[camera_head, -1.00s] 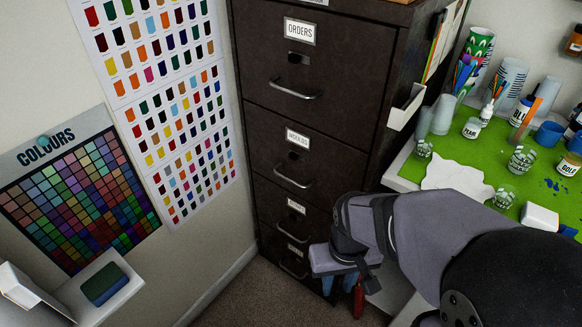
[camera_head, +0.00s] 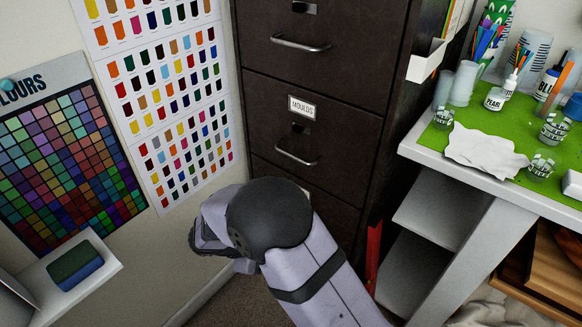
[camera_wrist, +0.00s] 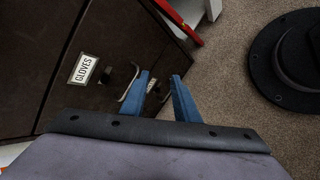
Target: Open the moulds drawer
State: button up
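The moulds drawer (camera_head: 345,140) is a dark brown cabinet front with a white MOULDS label (camera_head: 302,107). It looks shut, flush with the fronts around it. Its metal bar handle (camera_head: 297,158) is uncovered, with my arm just below it in the head view. My gripper (camera_wrist: 160,84) shows two blue fingers in the wrist view, spread apart with nothing clearly held. In the head view my arm hides the fingers and the lower drawers.
A white-topped workbench with a green mat (camera_head: 478,140), cups and bottles stands right of the cabinet. A red object (camera_head: 373,252) is beside the cabinet's base. A small shelf with a sponge (camera_head: 75,266) is at left. Carpet (camera_wrist: 235,50) lies open before the cabinet.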

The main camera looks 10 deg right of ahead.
jog(key=w+a+r+t+h, duration=0.1)
jog(key=w+r+t, duration=0.3)
jog(key=w+r, duration=0.5)
jog(key=m+t+h, duration=0.3)
jog(key=m, duration=0.1)
send_near(291, 155)
jog(key=r+x, duration=0.1)
jog(key=x, duration=0.2)
jog(key=shift+a+f, duration=0.1)
jog(key=shift+f, duration=0.55)
jog(key=shift+x, duration=3.65)
jog(key=shift+f, duration=0.1)
grip_shut()
